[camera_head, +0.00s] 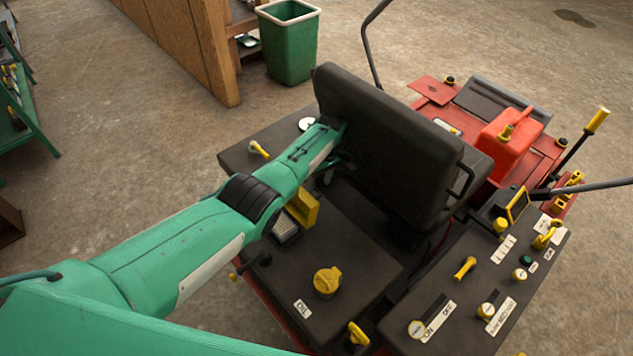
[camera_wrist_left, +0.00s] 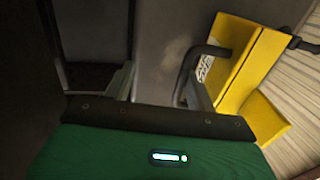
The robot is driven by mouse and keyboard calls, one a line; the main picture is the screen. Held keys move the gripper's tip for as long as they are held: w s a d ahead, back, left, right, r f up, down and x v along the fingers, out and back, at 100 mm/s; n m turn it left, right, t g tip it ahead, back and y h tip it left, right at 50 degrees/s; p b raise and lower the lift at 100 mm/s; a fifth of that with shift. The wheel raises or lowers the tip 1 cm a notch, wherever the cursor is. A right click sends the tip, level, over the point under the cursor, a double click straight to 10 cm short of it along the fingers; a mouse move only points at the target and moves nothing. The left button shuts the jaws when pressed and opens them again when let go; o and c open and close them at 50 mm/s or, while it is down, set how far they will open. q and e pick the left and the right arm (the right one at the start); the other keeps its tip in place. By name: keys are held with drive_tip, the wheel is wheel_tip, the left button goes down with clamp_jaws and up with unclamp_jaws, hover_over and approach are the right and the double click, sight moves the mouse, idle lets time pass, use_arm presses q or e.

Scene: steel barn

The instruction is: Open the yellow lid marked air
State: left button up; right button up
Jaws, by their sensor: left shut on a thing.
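A yellow block-shaped part (camera_head: 303,207), likely the lid, stands on the dark deck beside my left forearm. It shows larger in the left wrist view (camera_wrist_left: 239,75), with a dark bent handle (camera_wrist_left: 208,52) on it. A white label (camera_wrist_left: 204,68) sits by the handle, too unclear to read. My left gripper (camera_wrist_left: 158,86) has its fingers either side of a dark grey surface, its right finger close to the handle. What lies between the tips is hard to make out. My right gripper is not in view.
The black seat (camera_head: 390,135) rises close to my left wrist. A yellow oil cap (camera_head: 327,281) is on the near deck. A control panel (camera_head: 470,290) with yellow levers and knobs lies right. A red can (camera_head: 508,147) and a green bin (camera_head: 289,45) stand farther off.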

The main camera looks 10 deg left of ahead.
use_arm(q)
drive_tip(key=shift+s+d+r, duration=0.1)
drive_tip(key=shift+d+r, duration=0.05)
drive_tip(key=shift+d, duration=0.05)
drive_tip(key=shift+c, duration=0.7)
